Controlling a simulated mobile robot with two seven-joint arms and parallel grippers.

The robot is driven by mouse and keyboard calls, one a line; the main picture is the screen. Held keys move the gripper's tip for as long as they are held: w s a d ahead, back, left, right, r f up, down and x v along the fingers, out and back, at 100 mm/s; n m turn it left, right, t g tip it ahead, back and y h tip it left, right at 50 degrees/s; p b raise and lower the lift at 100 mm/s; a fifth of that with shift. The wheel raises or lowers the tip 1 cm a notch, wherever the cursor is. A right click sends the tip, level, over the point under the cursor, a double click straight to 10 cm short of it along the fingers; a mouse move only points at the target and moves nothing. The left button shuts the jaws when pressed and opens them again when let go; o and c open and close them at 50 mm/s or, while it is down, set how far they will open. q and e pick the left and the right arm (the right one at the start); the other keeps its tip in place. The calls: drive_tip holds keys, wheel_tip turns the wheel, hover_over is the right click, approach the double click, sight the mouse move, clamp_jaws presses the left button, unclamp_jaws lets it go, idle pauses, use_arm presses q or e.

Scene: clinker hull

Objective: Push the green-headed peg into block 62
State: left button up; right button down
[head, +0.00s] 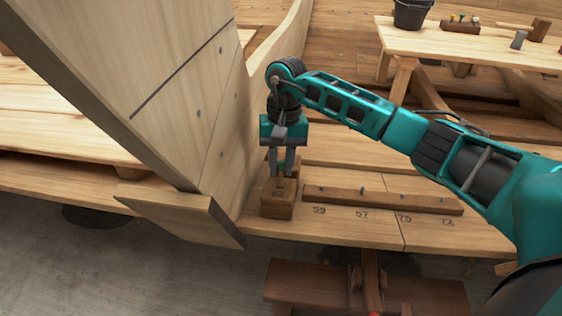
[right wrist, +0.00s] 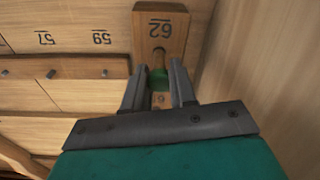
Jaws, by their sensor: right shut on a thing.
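Block 62 (head: 277,209) is a small brown wooden block on the plank beside the tall curved hull planking. In the right wrist view block 62 (right wrist: 172,14) shows its number upside down. My right gripper (head: 279,172) points down just over the block and is shut on the peg. How deep the peg sits in the block cannot be told. My left gripper is not in view.
Right of the block, a brown rail (head: 385,200) with several small grey pins lies on the plank, with numbers such as 59 and 57 beside it. The hull planking (head: 185,90) rises close on the left. A bench (head: 470,45) with a dark bucket (head: 411,13) stands behind.

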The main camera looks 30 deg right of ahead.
drive_tip(key=shift+s+a+f+b, duration=0.1)
drive_tip(key=shift+f+b, duration=0.25)
drive_tip(key=shift+f, duration=0.1)
drive_tip(key=shift+s+a+f+b, duration=0.1)
drive_tip(key=shift+f+b, duration=0.2)
drive_tip(key=shift+f, duration=0.15)
idle(0.3)
drive_tip(key=c, duration=0.8)
unclamp_jaws()
drive_tip(key=shift+w+d+r+p, duration=0.3)
drive_tip(key=shift+r+p, duration=0.15)
drive_tip(key=shift+r, duration=0.85)
drive_tip(key=shift+w+d+r+p, duration=0.15)
drive_tip(key=shift+w+r+p, duration=0.3)
drive_tip(key=shift+r, duration=0.8)
drive_tip(key=shift+w+d+r+p, duration=0.25)
drive_tip(key=shift+r+p, duration=0.25)
drive_tip(key=shift+r, duration=0.8)
